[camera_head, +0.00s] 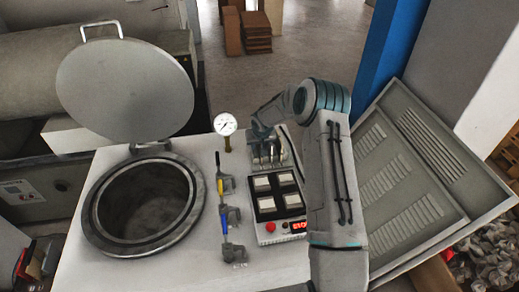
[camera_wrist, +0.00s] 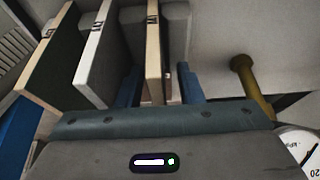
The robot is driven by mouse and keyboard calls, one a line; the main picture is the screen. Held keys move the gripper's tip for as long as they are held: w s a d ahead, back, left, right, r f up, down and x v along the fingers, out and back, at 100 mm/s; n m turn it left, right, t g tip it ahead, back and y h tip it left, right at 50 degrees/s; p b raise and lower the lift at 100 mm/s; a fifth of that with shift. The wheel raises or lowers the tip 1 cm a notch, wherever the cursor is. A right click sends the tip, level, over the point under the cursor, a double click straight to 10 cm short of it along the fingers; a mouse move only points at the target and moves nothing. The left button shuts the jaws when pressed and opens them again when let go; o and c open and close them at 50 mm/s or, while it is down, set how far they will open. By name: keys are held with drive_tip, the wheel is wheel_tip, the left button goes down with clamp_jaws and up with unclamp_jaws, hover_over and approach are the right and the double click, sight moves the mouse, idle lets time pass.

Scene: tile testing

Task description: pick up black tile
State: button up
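In the wrist view several tiles stand upright in a row. The leftmost has a tan edge and a dark, blackish face (camera_wrist: 62,68). Beside it is a pale grey-white tile (camera_wrist: 103,68). A third, tan-edged tile (camera_wrist: 154,50) stands between the blue fingers of my gripper (camera_wrist: 160,86); its face is shaded and its colour is hard to tell. The fingers are apart, with a gap visible on the right side. In the head view my gripper (camera_head: 266,132) is over the small tile rack (camera_head: 272,160) behind the control panel, and the tiles there are small and partly hidden.
A round chamber (camera_head: 145,200) with its lid (camera_head: 125,90) raised stands left. A pressure gauge (camera_head: 225,124) on a brass stem is close to my gripper. Valves (camera_head: 222,188) and a button panel (camera_head: 278,203) lie nearer. A grey panel (camera_head: 430,190) leans at right.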

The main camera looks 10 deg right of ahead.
clamp_jaws()
